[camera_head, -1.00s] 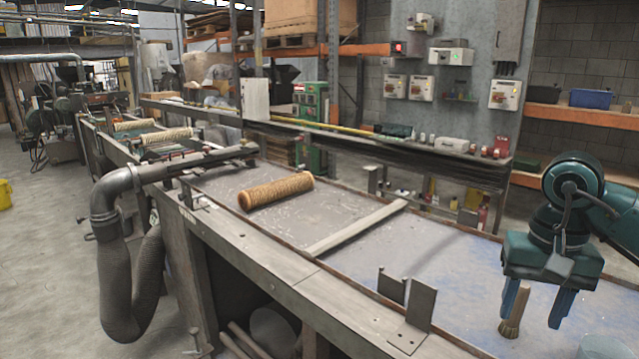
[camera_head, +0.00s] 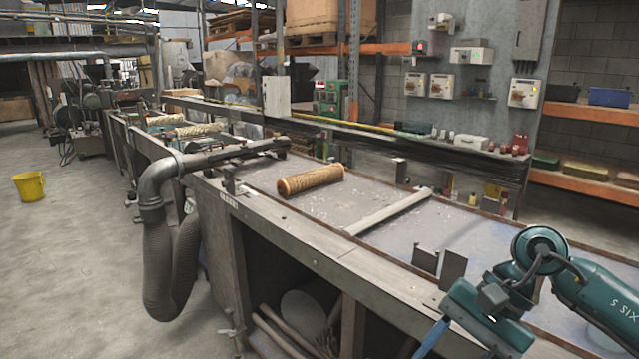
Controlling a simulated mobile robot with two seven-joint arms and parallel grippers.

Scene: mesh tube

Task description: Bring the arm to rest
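My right arm (camera_head: 590,295) comes in from the right in the head view, over the near right part of the long workbench (camera_head: 285,235). Its gripper (camera_head: 440,345) is teal with blue fingers and points down and left, at the bottom edge of the picture. One blue finger shows; the tips are cut off by the frame, so its opening cannot be told. My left gripper does not show. A brown mesh tube (camera_head: 310,180) lies on its side on the bench top, well away from the arm.
Two upright metal plates (camera_head: 453,269) stand on the bench's front edge near my arm. A pale wooden strip (camera_head: 390,212) crosses the bench top. A grey hose (camera_head: 160,265) hangs at the bench's left end. A yellow bucket (camera_head: 30,186) stands on open floor at left.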

